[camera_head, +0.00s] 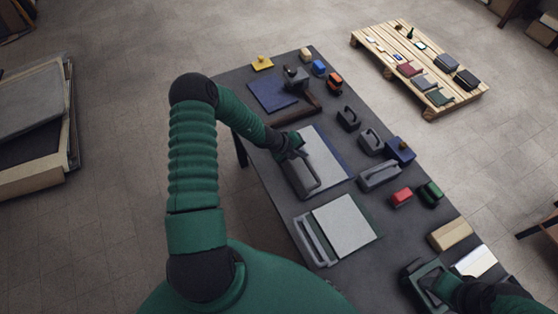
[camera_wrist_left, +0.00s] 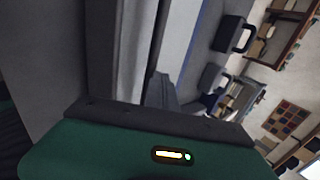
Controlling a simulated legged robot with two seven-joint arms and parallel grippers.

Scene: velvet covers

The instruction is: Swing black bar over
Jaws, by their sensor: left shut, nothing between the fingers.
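A dark grey bar shaped like a long loop handle (camera_head: 301,180) lies along the left edge of a pale grey board with a blue edge (camera_head: 325,163). My left gripper (camera_head: 291,152) is shut and empty at the far end of this bar; I cannot tell whether it touches it.
The dark table (camera_head: 275,185) holds a blue board (camera_head: 271,95) with a dark brown bar (camera_head: 290,119) at the back. Several small blocks and handled pieces, including a red block (camera_head: 401,197), line its right side. A wooden pallet (camera_head: 400,55) stands beyond.

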